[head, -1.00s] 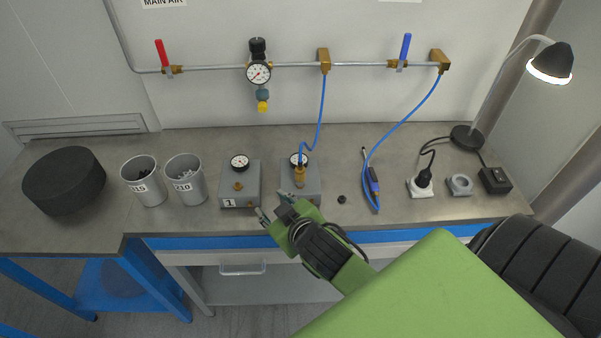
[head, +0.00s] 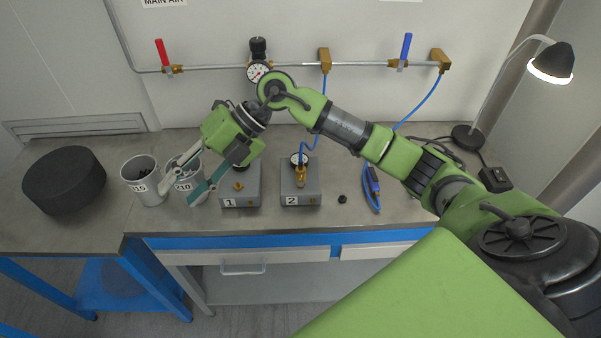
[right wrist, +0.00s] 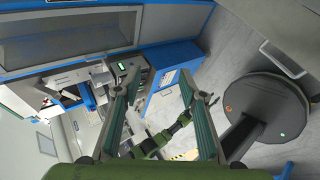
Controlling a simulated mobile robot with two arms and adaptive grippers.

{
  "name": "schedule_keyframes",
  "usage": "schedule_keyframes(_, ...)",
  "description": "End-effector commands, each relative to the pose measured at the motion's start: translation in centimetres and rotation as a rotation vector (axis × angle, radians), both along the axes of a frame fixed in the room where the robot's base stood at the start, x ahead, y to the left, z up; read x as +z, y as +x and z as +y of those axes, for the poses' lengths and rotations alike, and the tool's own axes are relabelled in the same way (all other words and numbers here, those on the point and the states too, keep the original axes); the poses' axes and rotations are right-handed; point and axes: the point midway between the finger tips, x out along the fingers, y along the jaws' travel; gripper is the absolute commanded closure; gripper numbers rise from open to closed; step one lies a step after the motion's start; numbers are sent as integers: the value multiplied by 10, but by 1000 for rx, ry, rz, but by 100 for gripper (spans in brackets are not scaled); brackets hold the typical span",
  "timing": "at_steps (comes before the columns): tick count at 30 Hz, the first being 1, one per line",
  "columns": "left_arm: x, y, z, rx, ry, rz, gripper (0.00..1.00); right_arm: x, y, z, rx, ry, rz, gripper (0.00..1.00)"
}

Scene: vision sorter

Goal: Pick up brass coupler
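A brass coupler (head: 301,175) stands upright on the grey block marked 2 (head: 314,191), at the end of a blue hose, in the head view. My right gripper (head: 178,197) is well to its left, pointing down and left in front of the grey cups. Its two fingers are spread, with nothing between them. In the right wrist view the same fingers (right wrist: 160,76) are apart and empty; the coupler is not seen there. A small green arm shows between them, probably my left one, but its fingers are unclear. My left gripper does not show in the head view.
Block 1 (head: 228,201) is beside block 2, partly behind my right gripper. Grey cups marked 15 (head: 151,190) and 10 (head: 187,163) and a black round block (head: 63,180) stand left. A small black cap (head: 342,199) lies right of block 2.

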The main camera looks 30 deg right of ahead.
Motion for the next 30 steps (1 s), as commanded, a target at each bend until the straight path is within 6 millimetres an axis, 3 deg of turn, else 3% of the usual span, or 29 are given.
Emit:
schedule_keyframes(1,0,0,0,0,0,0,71,-10,10,-38,-20,-160,18,62)
schedule_keyframes(3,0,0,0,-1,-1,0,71,-22,17,-93,-65,-365,67,62)
schedule_keyframes(6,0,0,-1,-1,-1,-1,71,-22,21,-166,-156,-602,139,62)
schedule_keyframes(9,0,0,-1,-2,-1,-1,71,-12,18,-221,-244,-766,206,62)
schedule_keyframes(12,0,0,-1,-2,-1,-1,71,-3,13,-253,-304,-862,251,62)
schedule_keyframes(17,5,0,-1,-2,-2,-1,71,-10,8,-270,-334,-910,281,62)
schedule_keyframes(24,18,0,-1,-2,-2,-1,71,-57,7,-269,-330,-908,280,62)
schedule_keyframes(30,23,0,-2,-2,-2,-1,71,-81,9,-268,-331,-906,276,62)
